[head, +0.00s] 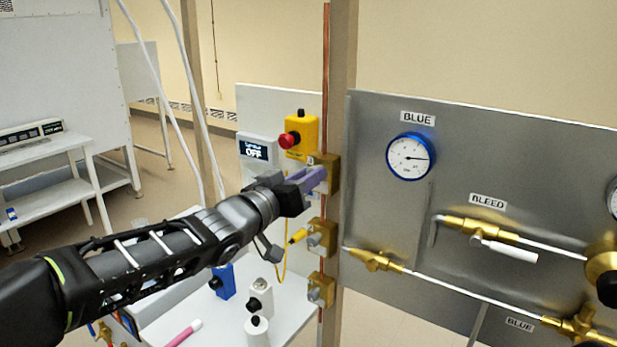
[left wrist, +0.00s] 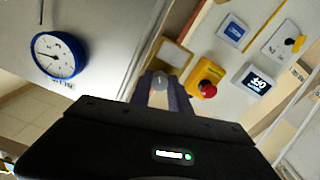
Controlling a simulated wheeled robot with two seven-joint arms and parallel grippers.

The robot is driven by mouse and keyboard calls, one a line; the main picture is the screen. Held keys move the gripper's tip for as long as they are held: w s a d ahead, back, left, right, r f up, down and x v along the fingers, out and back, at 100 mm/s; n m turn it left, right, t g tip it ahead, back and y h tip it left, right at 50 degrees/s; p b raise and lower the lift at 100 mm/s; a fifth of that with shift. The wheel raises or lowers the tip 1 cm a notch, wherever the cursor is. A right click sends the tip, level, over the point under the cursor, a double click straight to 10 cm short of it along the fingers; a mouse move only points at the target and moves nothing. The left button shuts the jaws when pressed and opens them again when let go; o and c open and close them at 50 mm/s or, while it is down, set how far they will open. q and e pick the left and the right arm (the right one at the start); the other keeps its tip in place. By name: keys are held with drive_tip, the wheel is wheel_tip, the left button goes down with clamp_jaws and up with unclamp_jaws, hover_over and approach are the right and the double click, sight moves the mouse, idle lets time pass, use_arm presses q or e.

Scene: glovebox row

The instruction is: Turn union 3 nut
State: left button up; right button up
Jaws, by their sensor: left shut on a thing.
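Three brass union blocks sit one above another on the upright post. The top one (head: 332,172) is partly hidden by my left gripper (head: 312,181), whose purple fingers reach its front. The left wrist view shows a grey nut (left wrist: 159,83) between the fingers, in front of a brass plate (left wrist: 174,54). My left gripper is shut on this nut. The middle union (head: 322,237) and bottom union (head: 320,290) show grey nuts and are free. I cannot read the number by the top union. My right gripper is not in view.
A steel panel with a blue gauge (head: 410,157) and brass valves stands right of the post. Bottles stand on the white table (head: 180,300) below.

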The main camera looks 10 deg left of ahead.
use_arm(q)
clamp_jaws()
drive_tip(key=shift+m, duration=0.3)
drive_tip(key=shift+m+b, duration=1.25)
drive_tip(key=shift+m, duration=1.55)
drive_tip(key=o, duration=0.7)
unclamp_jaws()
